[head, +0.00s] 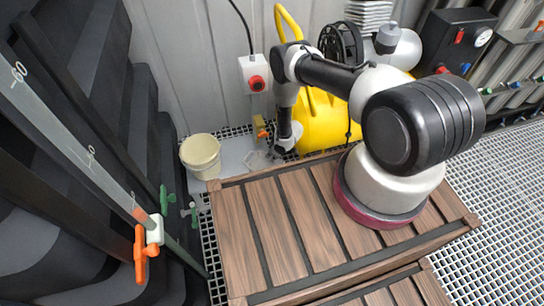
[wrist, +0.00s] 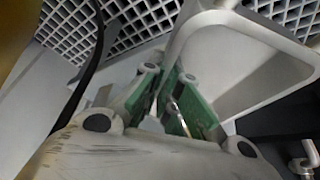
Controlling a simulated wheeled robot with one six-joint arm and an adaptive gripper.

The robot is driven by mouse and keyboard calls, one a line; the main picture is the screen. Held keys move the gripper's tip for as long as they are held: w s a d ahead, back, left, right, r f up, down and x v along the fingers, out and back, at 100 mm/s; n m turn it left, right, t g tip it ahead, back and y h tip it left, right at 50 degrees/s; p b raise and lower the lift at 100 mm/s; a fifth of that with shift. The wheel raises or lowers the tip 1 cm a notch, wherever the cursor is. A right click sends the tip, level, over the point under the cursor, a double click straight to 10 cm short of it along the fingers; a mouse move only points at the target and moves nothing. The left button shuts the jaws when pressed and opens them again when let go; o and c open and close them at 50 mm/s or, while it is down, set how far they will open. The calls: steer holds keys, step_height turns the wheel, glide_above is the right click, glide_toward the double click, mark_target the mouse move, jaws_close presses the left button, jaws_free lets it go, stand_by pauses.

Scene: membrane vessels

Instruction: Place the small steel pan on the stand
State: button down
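A pale grey, square-cornered shallow vessel with a raised rim (wrist: 245,62) lies just beyond my fingers in the wrist view. It may be the small steel pan, but I cannot tell for certain. My gripper (wrist: 170,78) has green finger pads with a narrow gap between them. A thin metallic piece (wrist: 177,107) shows by the pads; I cannot tell whether it is gripped. In the head view my gripper (head: 279,152) points down beside the wooden platform, low over a pale surface (head: 236,158). I cannot pick out the stand.
A cream bucket (head: 201,153) stands left of my gripper. The slatted wooden platform (head: 270,225) is bare on its left side. A yellow tank (head: 322,118) stands behind my gripper, with a red-buttoned box (head: 255,75) on the wall. Dark bars fill the left.

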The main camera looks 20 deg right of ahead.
steer(key=c, duration=1.6)
jaws_free()
steer(key=shift+f, duration=0.1)
steer(key=shift+c, duration=0.2)
